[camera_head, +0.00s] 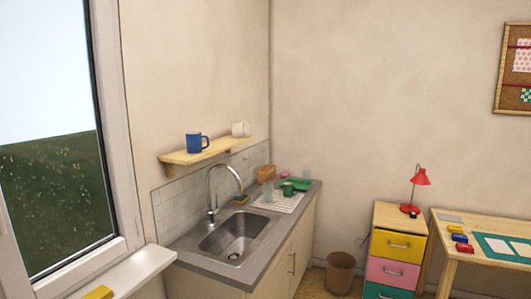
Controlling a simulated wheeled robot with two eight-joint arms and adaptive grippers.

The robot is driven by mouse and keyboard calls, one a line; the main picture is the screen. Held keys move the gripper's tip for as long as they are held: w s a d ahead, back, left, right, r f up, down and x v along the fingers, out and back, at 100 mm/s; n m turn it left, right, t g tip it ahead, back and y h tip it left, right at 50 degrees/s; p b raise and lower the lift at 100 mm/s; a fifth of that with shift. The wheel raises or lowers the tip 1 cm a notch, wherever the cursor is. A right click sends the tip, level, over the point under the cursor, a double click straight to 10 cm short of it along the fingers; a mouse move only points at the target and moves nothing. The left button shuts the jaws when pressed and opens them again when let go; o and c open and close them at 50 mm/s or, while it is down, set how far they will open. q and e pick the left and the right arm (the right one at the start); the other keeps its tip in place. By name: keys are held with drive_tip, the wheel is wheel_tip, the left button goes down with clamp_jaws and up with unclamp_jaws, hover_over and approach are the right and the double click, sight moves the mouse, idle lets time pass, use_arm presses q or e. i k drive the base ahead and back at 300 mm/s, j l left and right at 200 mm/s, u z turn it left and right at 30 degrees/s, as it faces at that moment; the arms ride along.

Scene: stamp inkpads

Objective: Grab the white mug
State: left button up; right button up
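A white mug (239,129) stands at the right end of a wooden wall shelf (210,151) above the sink counter. It is small and pale against the cream wall, so its handle is hard to make out. A blue mug (195,143) stands on the same shelf to its left, apart from it. Neither of my grippers shows in the head view.
Below the shelf is a grey counter (191,243) with a sink (236,238), a tall faucet (212,190) and a drying mat (285,203) holding green dishes. A window sill is at left. A bin (340,272), drawers (390,273) and desk (445,242) stand right.

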sight(237, 127)
drive_tip(key=i+u, duration=0.3)
drive_tip(key=i, duration=0.55)
drive_tip(key=i+l+u, duration=0.15)
drive_tip(key=u, duration=0.25)
drive_tip(key=i+l+u, duration=0.15)
drive_tip(key=l+u, duration=0.3)
